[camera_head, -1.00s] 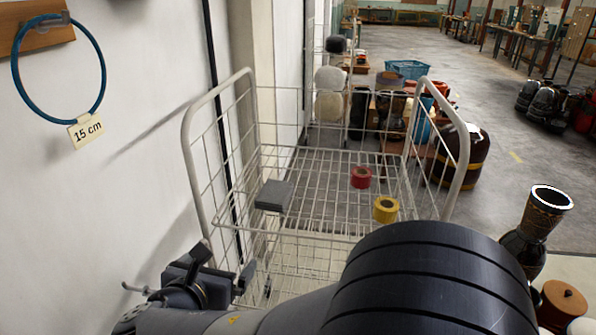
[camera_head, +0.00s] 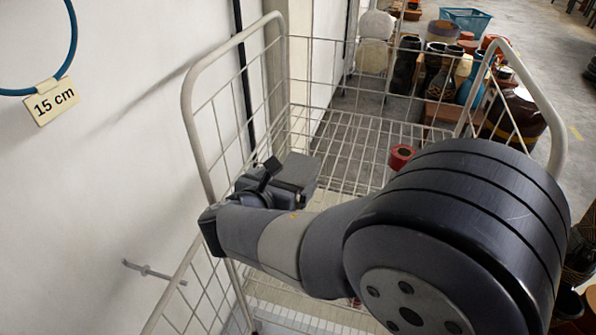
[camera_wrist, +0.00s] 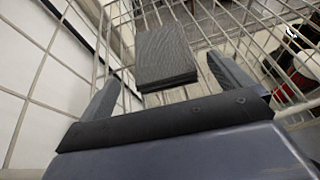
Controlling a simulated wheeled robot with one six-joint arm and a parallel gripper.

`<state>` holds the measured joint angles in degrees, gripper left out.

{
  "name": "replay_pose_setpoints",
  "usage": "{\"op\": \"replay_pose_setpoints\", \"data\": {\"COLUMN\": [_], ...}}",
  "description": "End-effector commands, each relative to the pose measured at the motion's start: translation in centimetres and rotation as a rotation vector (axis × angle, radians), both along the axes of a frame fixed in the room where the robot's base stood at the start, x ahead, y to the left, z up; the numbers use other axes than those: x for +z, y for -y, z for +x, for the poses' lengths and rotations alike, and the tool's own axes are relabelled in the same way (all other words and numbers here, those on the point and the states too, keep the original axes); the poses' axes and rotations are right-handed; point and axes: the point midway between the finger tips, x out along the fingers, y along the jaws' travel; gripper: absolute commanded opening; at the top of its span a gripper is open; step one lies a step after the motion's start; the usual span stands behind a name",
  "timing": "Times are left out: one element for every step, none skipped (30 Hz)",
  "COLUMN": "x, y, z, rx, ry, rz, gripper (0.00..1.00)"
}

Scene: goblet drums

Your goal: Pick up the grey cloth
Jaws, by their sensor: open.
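The grey cloth (camera_wrist: 165,58) is a folded, flat square pad lying on the wire shelf of the trolley. In the wrist view it lies ahead of and between the two fingers of my gripper (camera_wrist: 168,88). The fingers are apart and nothing is held between them. In the head view the cloth (camera_head: 299,171) is partly hidden behind my gripper (camera_head: 270,180), which is at the left side of the shelf. Whether a finger touches the cloth cannot be told.
The white wire trolley (camera_head: 188,95) has raised side frames and stands by the white wall (camera_head: 130,150). A red tape roll (camera_head: 401,156) lies on the shelf to the right. A blue hoop (camera_head: 72,40) with a "15 cm" tag hangs at left. Drums (camera_head: 440,75) stand beyond.

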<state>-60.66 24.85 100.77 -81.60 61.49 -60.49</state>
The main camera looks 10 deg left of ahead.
Motion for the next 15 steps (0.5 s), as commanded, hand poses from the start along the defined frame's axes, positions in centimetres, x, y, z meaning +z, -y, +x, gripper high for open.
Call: {"op": "replay_pose_setpoints", "data": {"x": [-0.3,-0.5,-0.7,-1.0,-1.2,-1.5,-1.7,-1.8,-2.0,-2.1,-2.2,-2.2,-2.3,-2.3,-2.3], "y": [0.1,0.2,0.5,0.6,0.7,0.9,1.0,1.0,1.1,1.1,1.1,1.1,1.1,1.1,1.1], "z": [0.4,0.7,1.2,1.6,2.0,2.6,3.0,3.3,3.8,4.0,4.2,4.4,4.5,4.5,4.5], "rx": [-0.001,-0.001,-0.003,-0.003,-0.003,-0.003,-0.003,-0.003,-0.003,-0.001,-0.001,-0.001,0.0,0.0,0.001], "ry": [-0.001,-0.001,-0.002,-0.001,-0.002,-0.001,-0.001,-0.001,-0.001,0.0,0.0,0.0,0.0,0.0,0.0], "rz": [-0.002,-0.002,-0.003,-0.002,-0.002,-0.002,-0.002,-0.001,-0.001,-0.002,-0.001,-0.001,-0.001,0.0,0.0], "gripper": [0.98,0.98,0.98,0.98,0.98,0.98,0.98,0.98,0.98,0.98,0.98,0.98,0.98,0.98,0.98]}}
